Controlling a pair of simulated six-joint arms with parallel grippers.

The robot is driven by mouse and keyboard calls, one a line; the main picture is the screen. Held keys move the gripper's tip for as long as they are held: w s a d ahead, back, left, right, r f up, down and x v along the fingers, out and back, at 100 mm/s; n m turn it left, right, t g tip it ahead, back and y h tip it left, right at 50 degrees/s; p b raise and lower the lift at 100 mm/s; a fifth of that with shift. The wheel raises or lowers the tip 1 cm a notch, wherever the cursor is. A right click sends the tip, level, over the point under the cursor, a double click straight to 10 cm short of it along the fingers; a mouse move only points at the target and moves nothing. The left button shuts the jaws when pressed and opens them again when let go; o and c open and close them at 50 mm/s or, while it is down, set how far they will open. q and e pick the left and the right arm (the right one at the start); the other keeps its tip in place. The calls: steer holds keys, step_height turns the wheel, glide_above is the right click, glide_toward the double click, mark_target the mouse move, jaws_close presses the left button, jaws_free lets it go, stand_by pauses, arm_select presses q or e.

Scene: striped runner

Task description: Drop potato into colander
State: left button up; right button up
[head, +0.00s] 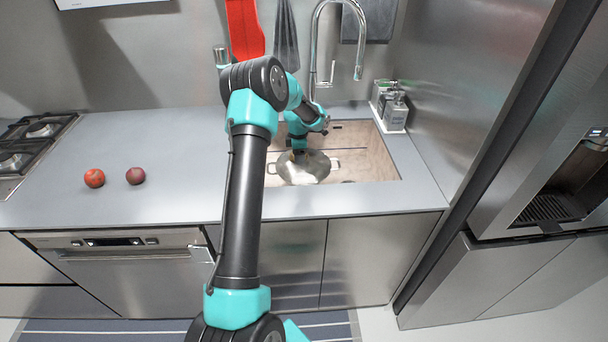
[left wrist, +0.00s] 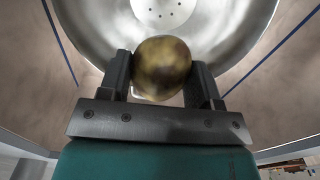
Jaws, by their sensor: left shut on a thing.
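A brown-yellow potato (left wrist: 162,68) sits between the fingers of my left gripper (left wrist: 162,80) in the left wrist view. The fingers are shut on it from both sides. Behind it in that view is the metal colander (left wrist: 240,40), with small holes in its bottom. In the head view the colander (head: 318,167) stands in the sink, and my left gripper (head: 299,153) is at its back left part. The potato cannot be made out in the head view. My right gripper is in neither view.
A tall curved faucet (head: 314,50) rises behind the sink (head: 372,160). Soap bottles (head: 392,108) stand at the sink's right. A red tomato-like item (head: 94,178) and a dark red onion-like item (head: 135,176) lie on the counter (head: 60,205) at left.

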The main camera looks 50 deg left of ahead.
arm_select(q)
steer(key=shift+f, duration=1.65)
steer(key=o, duration=1.1)
steer(key=shift+c, duration=0.2)
step_height(320, 180, up, 18)
steer(key=shift+f, duration=0.25)
